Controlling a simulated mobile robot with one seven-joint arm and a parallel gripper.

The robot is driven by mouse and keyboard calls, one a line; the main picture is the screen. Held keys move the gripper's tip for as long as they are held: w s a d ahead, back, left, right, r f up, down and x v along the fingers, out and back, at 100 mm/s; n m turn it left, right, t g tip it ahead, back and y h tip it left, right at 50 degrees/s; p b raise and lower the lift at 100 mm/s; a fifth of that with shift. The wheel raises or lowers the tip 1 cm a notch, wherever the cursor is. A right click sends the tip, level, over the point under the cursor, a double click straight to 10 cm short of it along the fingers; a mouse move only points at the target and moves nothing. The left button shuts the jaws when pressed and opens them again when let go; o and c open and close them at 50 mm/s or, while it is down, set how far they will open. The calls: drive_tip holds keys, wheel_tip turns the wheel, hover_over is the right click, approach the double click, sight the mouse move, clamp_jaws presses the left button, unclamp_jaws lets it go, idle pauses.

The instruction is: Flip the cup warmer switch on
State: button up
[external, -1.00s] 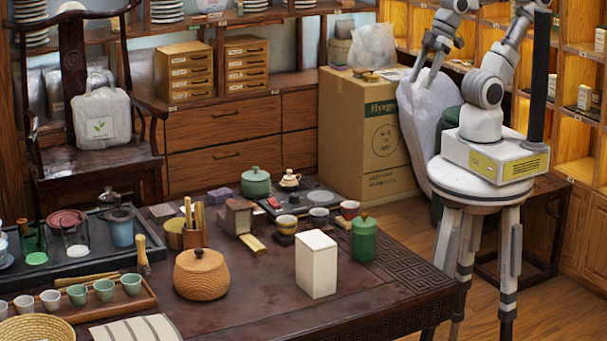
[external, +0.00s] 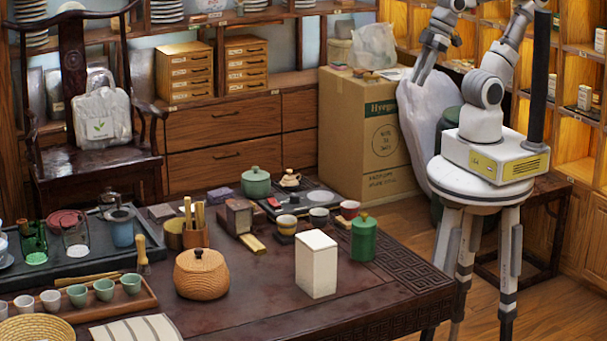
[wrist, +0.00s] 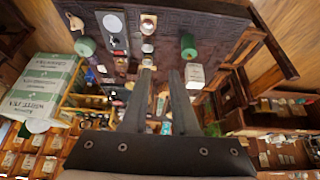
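The cup warmer is a flat dark panel (external: 297,187) at the back right of the tea table, with a pale round plate (external: 318,197) on it and a small red part (external: 274,202) at its left end, likely the switch. Whether the switch is on or off is too small to tell. The panel also shows upper left in the wrist view (wrist: 116,42).
Small cups (external: 287,224) stand along the warmer's near side. A green canister (external: 363,242) and a white box (external: 317,268) stand to the right and in front. A lidded green pot (external: 256,183) and a small teapot (external: 290,179) stand behind. The cardboard box (external: 365,140) is beyond the table.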

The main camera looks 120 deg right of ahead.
drive_tip(key=shift+g+h, duration=0.8)
drive_tip(key=shift+g, duration=0.1)
drive_tip(key=w+d, duration=0.1)
drive_tip(key=w, duration=0.2)
drive_tip(key=w+d, duration=0.1)
drive_tip(key=w, duration=0.2)
drive_tip(key=w+d+b, duration=0.1)
drive_tip(key=w, duration=0.3)
drive_tip(key=shift+w+d+r, duration=0.1)
drive_tip(key=shift+d+r, duration=0.1)
clamp_jaws()
drive_tip(key=w+d+f+g, duration=0.1)
drive_tip(key=w+d+f, duration=0.3)
drive_tip(key=w+f, duration=0.3)
drive_tip(key=w+d+f+g+h+b, duration=0.1)
drive_tip(key=w+d+f, duration=0.3)
drive_tip(key=w+f, duration=0.2)
drive_tip(key=w+d+f+g+h+b, duration=0.1)
drive_tip(key=w+d+f, duration=0.3)
drive_tip(key=w+f, duration=0.3)
drive_tip(key=w, duration=0.3)
drive_tip(key=shift+d+f+g, duration=0.3)
drive_tip(key=shift+g, duration=0.1)
